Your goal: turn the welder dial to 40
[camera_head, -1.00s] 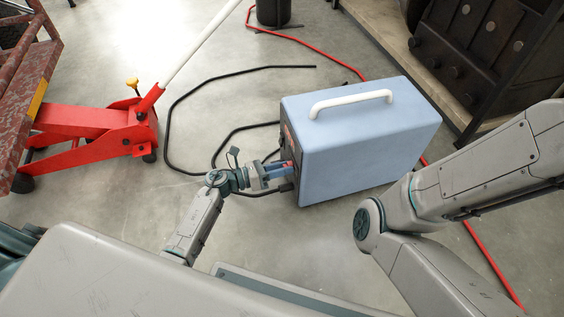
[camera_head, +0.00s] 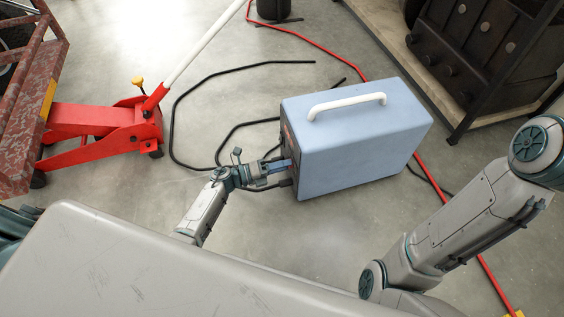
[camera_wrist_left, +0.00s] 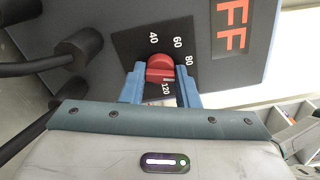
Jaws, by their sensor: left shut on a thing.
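The welder is a light blue box (camera_head: 365,145) with a white handle, standing on the floor in the middle of the head view. Its dark front panel, on its left side, fills the left wrist view. The red dial (camera_wrist_left: 160,68) sits there, with 40, 60, 80 and 120 printed around it. My left gripper (camera_wrist_left: 160,78) has its blue fingers on either side of the dial, shut on it. In the head view my left gripper (camera_head: 284,166) reaches the panel from the left. I cannot tell exactly which number the dial points at. My right gripper is out of view.
A red floor jack (camera_head: 105,128) stands on the left beside a rusty red frame (camera_head: 32,105). Black cables (camera_head: 215,78) loop left of the welder, and a red hose (camera_head: 315,42) runs behind it. A wooden-based shelf (camera_head: 405,62) stands at upper right.

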